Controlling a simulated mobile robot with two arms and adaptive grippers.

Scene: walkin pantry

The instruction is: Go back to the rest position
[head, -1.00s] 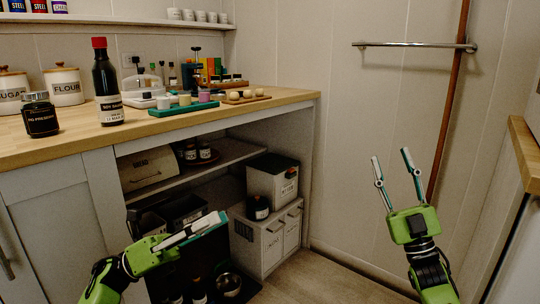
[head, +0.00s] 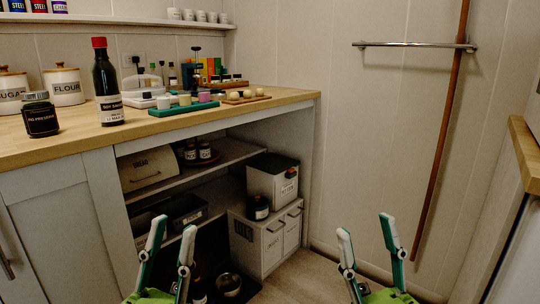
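My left gripper (head: 170,250) is at the bottom left of centre in the head view. Its two fingers point up and stand apart, with nothing between them. It is in front of the open lower shelves. My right gripper (head: 368,245) is at the bottom right of centre. Its fingers also point up and stand apart, empty, in front of the floor and the pale wall. Only the fingers and the green tops of both grippers show; the arms are below the picture.
A wooden counter (head: 75,145) with a dark bottle (head: 107,85), a jar (head: 40,116) and a green tray (head: 183,110) runs along the left. White boxes (head: 268,240) stand under it. A metal rail (head: 415,45) is on the wall. Another wooden edge is at right.

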